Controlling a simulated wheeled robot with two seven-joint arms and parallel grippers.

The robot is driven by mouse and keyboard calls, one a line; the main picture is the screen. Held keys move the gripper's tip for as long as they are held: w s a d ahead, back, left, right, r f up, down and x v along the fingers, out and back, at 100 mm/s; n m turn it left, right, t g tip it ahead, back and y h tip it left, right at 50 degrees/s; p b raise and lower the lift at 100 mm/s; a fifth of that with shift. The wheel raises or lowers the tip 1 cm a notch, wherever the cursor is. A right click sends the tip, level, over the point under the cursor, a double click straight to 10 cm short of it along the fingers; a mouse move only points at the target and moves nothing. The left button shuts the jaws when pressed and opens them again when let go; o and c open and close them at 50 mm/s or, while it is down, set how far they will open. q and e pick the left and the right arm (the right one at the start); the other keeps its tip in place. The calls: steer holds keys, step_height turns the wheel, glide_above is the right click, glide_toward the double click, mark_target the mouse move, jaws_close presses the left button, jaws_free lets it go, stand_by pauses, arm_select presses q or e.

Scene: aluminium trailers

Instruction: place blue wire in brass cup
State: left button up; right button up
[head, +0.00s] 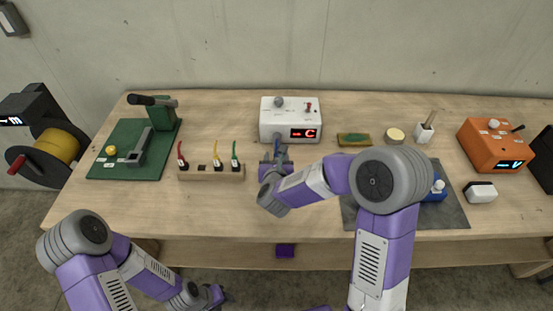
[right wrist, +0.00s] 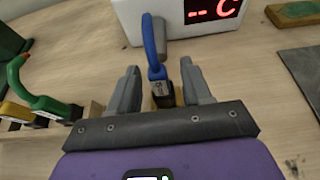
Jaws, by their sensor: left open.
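The blue wire (right wrist: 153,45) stands between the fingers of my right gripper (right wrist: 160,75) in the right wrist view, its curved end rising toward the white box and its black lower end between the jaws. Small gaps show on both sides of it, so the fingers look apart. In the head view, my right gripper (head: 273,166) is just right of the wire rack and in front of the white box. I cannot make out the brass cup clearly; the area below the wire is hidden by my gripper. My left gripper (head: 212,296) is open and empty, low in front of the table.
A wooden rack (head: 211,174) holds red, yellow and green wires. The white box (head: 290,118) with a red display stands behind my right gripper. A green board (head: 120,160) with a press is at left. A grey mat (head: 455,205) and orange box (head: 494,143) are at right.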

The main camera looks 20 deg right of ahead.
steer(key=shift+r+p, duration=0.2)
steer(key=shift+p, duration=0.15)
steer(key=v, duration=1.2)
